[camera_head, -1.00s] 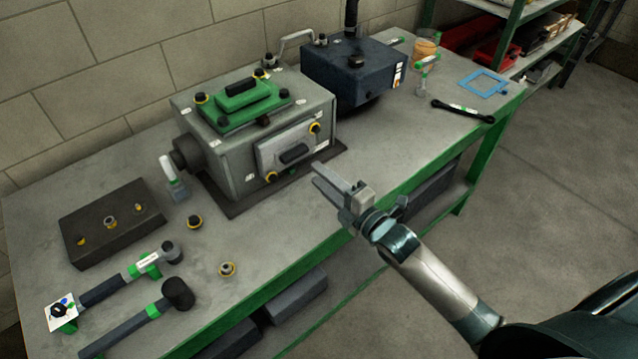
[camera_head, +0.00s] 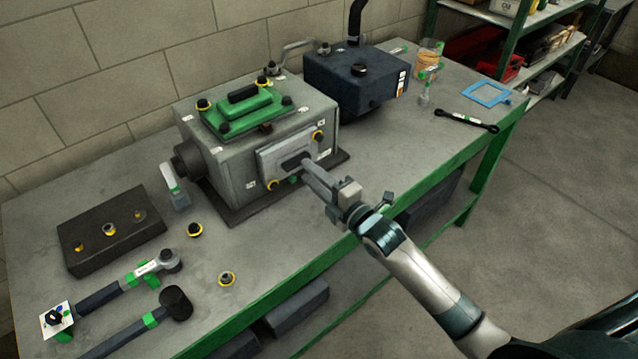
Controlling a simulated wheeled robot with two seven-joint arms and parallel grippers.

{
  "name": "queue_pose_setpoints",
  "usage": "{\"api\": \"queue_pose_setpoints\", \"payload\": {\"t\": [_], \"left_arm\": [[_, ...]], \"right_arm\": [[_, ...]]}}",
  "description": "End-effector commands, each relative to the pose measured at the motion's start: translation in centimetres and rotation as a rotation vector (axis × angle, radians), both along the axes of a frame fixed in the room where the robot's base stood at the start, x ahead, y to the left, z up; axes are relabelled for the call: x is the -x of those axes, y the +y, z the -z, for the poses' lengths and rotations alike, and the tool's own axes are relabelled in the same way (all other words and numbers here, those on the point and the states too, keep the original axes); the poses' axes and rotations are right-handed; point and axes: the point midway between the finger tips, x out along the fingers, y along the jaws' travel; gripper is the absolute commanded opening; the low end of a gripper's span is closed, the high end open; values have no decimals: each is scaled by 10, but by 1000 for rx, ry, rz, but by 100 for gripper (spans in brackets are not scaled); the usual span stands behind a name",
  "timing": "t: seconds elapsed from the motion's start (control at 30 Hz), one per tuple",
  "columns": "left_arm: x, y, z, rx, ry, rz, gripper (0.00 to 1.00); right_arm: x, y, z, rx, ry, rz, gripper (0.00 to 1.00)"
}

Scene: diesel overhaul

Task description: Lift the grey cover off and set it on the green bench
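The grey cover (camera_head: 271,162) is a flat plate on the front face of the grey engine block (camera_head: 232,178). Its dark handle is partly hidden by my gripper. Yellow-ringed dark fasteners show at its upper right corner (camera_head: 318,136) and lower left corner (camera_head: 272,185). My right gripper (camera_head: 306,164) has its fingertips at the handle. Whether they are closed around it cannot be seen. My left gripper is out of view. The green bench (camera_head: 330,245) has a grey top and green edge.
Two yellow-ringed fasteners, one (camera_head: 195,230) behind the other (camera_head: 227,279), lie loose on the bench. A dark block (camera_head: 112,232), a ratchet (camera_head: 130,278) and a mallet (camera_head: 150,320) are at left. A wrench (camera_head: 465,121) and blue frame (camera_head: 487,94) lie right.

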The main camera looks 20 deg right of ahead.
Motion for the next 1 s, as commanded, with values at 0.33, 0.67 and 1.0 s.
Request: {"api": "queue_pose_setpoints", "payload": {"t": [0.33, 0.67, 1.0], "left_arm": [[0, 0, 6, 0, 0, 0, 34], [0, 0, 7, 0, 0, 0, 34], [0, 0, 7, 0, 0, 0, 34]], "right_arm": [[-29, 11, 0, 1, -1, -1, 31], [-39, 15, -1, 0, -1, -1, 31], [-39, 14, -1, 0, -1, 0, 7]]}}
